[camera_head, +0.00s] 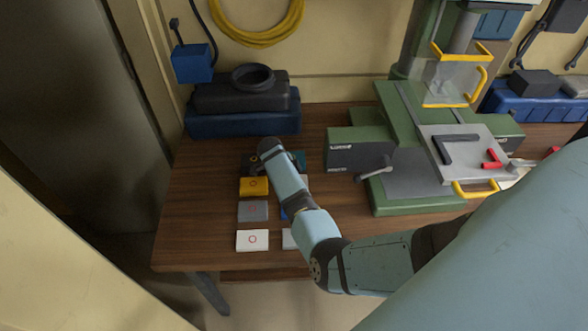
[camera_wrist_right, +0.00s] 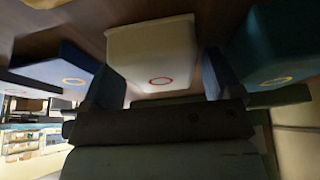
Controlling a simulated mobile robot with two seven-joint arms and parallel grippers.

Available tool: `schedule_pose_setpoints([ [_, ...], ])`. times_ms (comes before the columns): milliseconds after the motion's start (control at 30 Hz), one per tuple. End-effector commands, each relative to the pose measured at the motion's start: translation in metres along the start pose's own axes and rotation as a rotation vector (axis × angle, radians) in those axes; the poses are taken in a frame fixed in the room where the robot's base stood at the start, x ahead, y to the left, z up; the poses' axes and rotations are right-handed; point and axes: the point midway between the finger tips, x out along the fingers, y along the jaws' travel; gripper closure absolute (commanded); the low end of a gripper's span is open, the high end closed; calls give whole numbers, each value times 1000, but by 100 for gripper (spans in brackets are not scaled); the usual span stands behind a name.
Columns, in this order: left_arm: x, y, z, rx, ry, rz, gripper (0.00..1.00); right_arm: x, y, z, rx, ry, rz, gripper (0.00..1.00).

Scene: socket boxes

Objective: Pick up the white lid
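In the wrist view, a white lid (camera_wrist_right: 155,45) with a red ring lies between the two fingers of my right gripper (camera_wrist_right: 160,86). One finger stands on each side of it, close to its sides. The fingers are apart; contact is not clear. My left gripper is in neither view.
A blue lid (camera_wrist_right: 60,70) and a teal lid (camera_wrist_right: 275,55) flank the white one. Yellow (camera_head: 254,187) and grey (camera_head: 252,212) lids lie in the left column. A green machine (camera_head: 405,150) stands to the right; dark cases (camera_head: 243,110) are at the back.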

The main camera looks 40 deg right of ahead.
Motion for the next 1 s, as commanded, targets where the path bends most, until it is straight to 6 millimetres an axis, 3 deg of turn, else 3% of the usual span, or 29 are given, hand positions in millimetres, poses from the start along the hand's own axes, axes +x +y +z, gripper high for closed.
schedule_pose_setpoints([
  [33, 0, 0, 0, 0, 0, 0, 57, 0, 0, 0, 0, 0, 0, 27],
  [167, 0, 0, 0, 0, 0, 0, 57, 0, 0, 0, 0, 0, 0, 57],
  [200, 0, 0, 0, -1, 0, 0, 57, 0, 0, 0, 0, 0, 0, 60],
  [467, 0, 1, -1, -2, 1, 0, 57, -1, 0, 0, 0, 0, 0, 60],
  [667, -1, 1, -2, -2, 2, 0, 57, -14, -1, -5, 1, -1, -3, 60],
  [767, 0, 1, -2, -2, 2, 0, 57, -30, 0, -11, 2, -3, -4, 60],
  [1000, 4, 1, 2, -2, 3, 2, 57, -96, -1, -38, 4, -4, -6, 60],
])
